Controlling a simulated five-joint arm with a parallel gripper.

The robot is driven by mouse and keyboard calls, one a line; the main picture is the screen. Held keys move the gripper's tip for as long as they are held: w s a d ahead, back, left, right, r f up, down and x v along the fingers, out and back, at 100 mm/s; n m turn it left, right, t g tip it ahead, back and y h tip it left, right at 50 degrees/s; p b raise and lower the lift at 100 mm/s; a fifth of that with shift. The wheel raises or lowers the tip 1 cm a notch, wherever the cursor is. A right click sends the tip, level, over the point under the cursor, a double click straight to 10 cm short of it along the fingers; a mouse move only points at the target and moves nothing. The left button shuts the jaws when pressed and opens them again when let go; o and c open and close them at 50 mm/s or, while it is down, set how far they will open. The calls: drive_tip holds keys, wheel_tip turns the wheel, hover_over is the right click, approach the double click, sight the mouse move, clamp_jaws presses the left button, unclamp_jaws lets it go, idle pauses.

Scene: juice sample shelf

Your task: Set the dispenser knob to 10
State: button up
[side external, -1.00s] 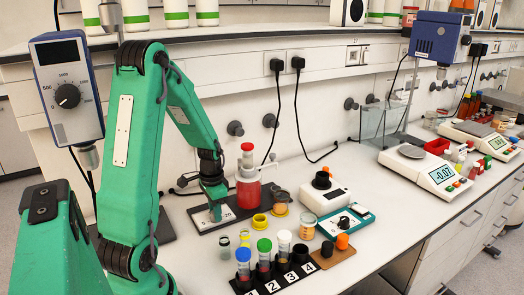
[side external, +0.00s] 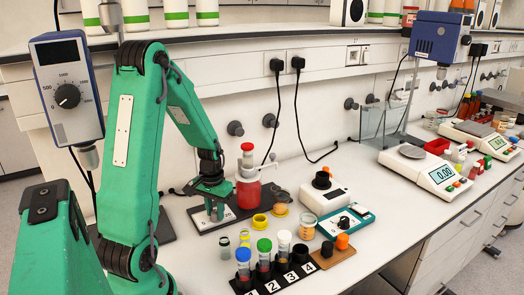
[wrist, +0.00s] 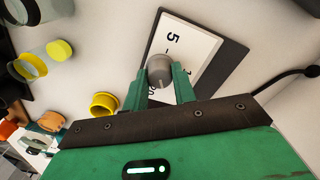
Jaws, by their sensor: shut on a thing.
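The dispenser has a bottle of red liquid (side external: 248,192) with a red cap, standing at the back of a dark base plate (side external: 201,226). A white scale card (wrist: 184,50) lies on the plate; a 5 is readable in the wrist view and other numbers are partly covered. The grey round knob (wrist: 160,72) stands on the card. My gripper (wrist: 161,78) has a finger on each side of the knob and is shut on it. In the side view my gripper (side external: 215,213) points down over the front of the plate and hides the knob. The knob's exact setting cannot be read.
Yellow rings (side external: 260,221) sit right of the plate. A numbered black rack (side external: 275,279) with capped tubes stands in front. A white instrument (side external: 325,192) and a balance (side external: 428,172) stand to the right. Bare bench lies left of the plate.

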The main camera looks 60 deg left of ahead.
sight(215, 211)
drive_tip(key=n, duration=0.5)
drive_tip(key=shift+n, duration=0.3)
drive_tip(key=n, duration=0.5)
drive_tip(key=shift+n, duration=0.3)
drive_tip(key=o, duration=1)
drive_tip(key=shift+r, duration=0.2)
drive_tip(key=shift+r, duration=3.75)
